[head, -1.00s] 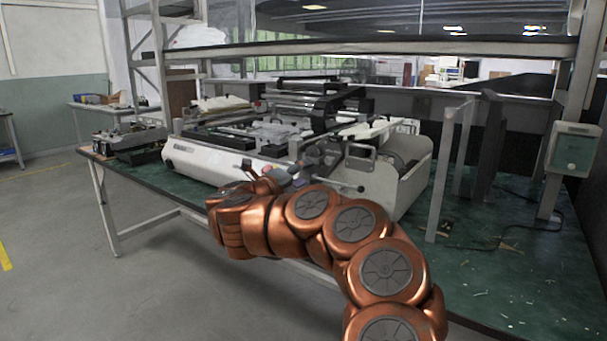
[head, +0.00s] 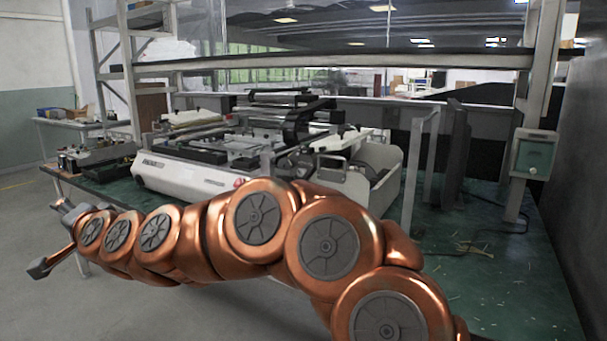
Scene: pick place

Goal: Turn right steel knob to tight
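The white bench machine (head: 190,180) stands on the green-topped table, with dark rails and rollers on top. I cannot make out the right steel knob; my copper arm covers part of the machine's lower right front. The machine's right end housing (head: 385,185) shows above my arm. My gripper (head: 50,238) is at the far left, in front of the table's left end and away from the machine. Its two grey fingertips are spread apart, with nothing seen between them.
A smaller device (head: 95,158) sits on the table's left end. A grey upright frame (head: 415,170) and a green-fronted box (head: 534,155) on a post stand at the right. The green tabletop (head: 490,280) at right front is mostly clear. Open floor lies at left.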

